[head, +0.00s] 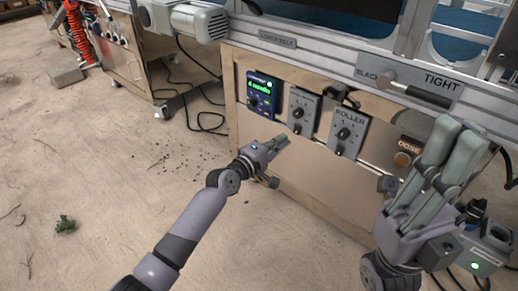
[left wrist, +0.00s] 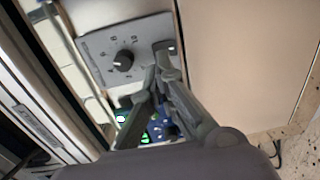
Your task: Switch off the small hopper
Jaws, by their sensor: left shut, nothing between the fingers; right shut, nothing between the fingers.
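No part in view carries a readable label for the small hopper. A grey control box with a black dial (head: 303,110) is on the machine's front panel; in the left wrist view this dial box (left wrist: 98,45) shows numbers around its knob. My left gripper (head: 287,142) is shut and empty, just below the box in the head view. In the left wrist view its fingertips (left wrist: 158,62) overlap the box's edge; whether they touch it I cannot tell. My right gripper (head: 450,130) is shut and empty, raised at the right before the panel.
A blue box with a green display (head: 262,92) is left of the dial box, and a ROLLER dial box (head: 347,132) right of it. A DOSE button (head: 402,159) and a SLACK/TIGHT lever (head: 405,88) are further right. A grey box with a green light (head: 485,250) is at lower right.

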